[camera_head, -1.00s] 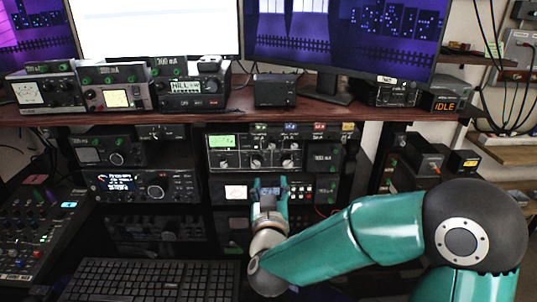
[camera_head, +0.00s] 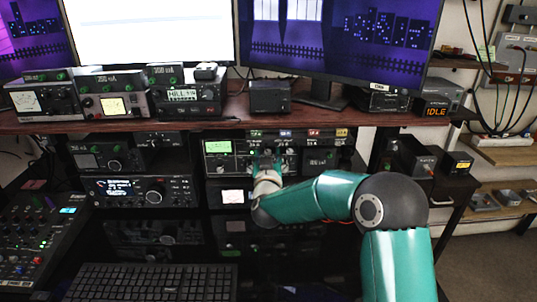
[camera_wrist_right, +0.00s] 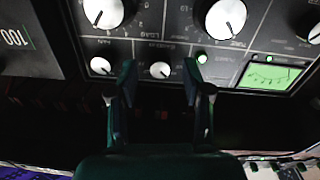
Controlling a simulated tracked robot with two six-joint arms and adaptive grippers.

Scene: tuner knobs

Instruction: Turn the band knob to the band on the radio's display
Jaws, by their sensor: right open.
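The tuner (camera_head: 213,168) is a dark panel on the middle shelf with a green meter (camera_head: 218,147) and several white-capped knobs. In the right wrist view its panel appears upside down, with the green meter (camera_wrist_right: 272,75) at right. My right gripper (camera_head: 266,157) is open in front of the panel, and hides part of it. In the wrist view a small knob (camera_wrist_right: 160,70) shows between its fingertips, apart from both. A larger knob (camera_wrist_right: 226,18) sits above right. I cannot tell which knob is the band knob. A radio (camera_head: 190,108) on the upper shelf has a lit display (camera_head: 182,94), apparently reading "HILL". My left gripper is out of view.
Another radio (camera_head: 140,191) with a blue-white display sits left on the lower shelf. A keyboard (camera_head: 152,282) and a mixer (camera_head: 35,238) are in front. The upper shelf's edge (camera_head: 120,126) lies above the gripper. A small dark box (camera_head: 269,96) stands on it.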

